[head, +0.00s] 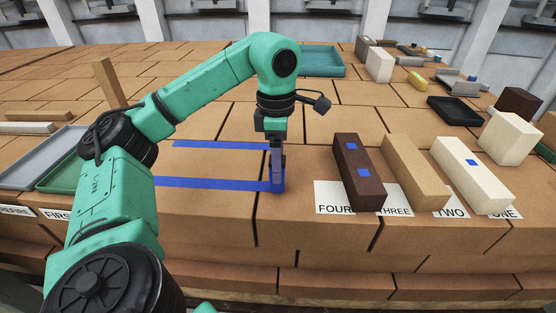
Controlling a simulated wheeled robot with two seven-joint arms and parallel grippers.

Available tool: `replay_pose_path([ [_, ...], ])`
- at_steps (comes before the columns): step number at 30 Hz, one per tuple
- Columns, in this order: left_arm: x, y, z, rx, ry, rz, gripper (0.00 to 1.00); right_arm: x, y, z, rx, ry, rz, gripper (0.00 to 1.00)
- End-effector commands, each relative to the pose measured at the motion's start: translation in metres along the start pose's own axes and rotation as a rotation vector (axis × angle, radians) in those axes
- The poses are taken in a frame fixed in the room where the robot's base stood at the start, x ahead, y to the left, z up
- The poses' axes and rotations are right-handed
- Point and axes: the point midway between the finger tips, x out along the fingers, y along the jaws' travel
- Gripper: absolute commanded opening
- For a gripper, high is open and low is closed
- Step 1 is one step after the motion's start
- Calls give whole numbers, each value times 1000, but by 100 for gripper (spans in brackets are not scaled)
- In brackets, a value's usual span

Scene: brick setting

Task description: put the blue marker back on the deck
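Small blue squares show on the bricks: two on the dark brown brick (357,188) and a blue marker (472,162) on top of the cream brick (485,189). The tan brick (414,170) between them shows none. Blue strips (205,184) outline an area on the brick deck (225,215). My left gripper (277,187) points down at the right end of this outline, left of the dark brown brick. Blue shows around its fingertips; I cannot tell whether it is held or lies behind them. My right gripper is out of view.
Labels FOUR, THREE, TWO and ONE lie under the bricks' near ends. Grey (36,160) and green (62,172) trays are at left. An upright wooden post (110,83) stands behind my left arm. A teal tray (322,61) and a black tray (456,111) lie farther back.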

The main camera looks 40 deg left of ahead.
Motion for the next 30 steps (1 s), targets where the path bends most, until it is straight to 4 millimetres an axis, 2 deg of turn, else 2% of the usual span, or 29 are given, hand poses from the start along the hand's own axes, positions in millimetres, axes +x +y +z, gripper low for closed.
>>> replay_pose_path([
  [5,-4,0,0,0,-1,1,75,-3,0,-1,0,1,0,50],
  [8,-16,0,1,0,-2,2,75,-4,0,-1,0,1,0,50],
  [10,-32,0,1,1,-4,4,75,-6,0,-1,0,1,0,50],
  [12,-64,0,1,-1,-3,3,75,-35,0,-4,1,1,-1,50],
  [15,-93,0,1,-1,-2,4,75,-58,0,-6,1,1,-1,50],
  [18,-114,0,1,-1,-2,3,75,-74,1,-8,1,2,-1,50],
  [22,-125,0,0,-1,0,1,75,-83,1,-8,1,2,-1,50],
  [30,-123,0,0,0,0,0,75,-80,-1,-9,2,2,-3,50],
])
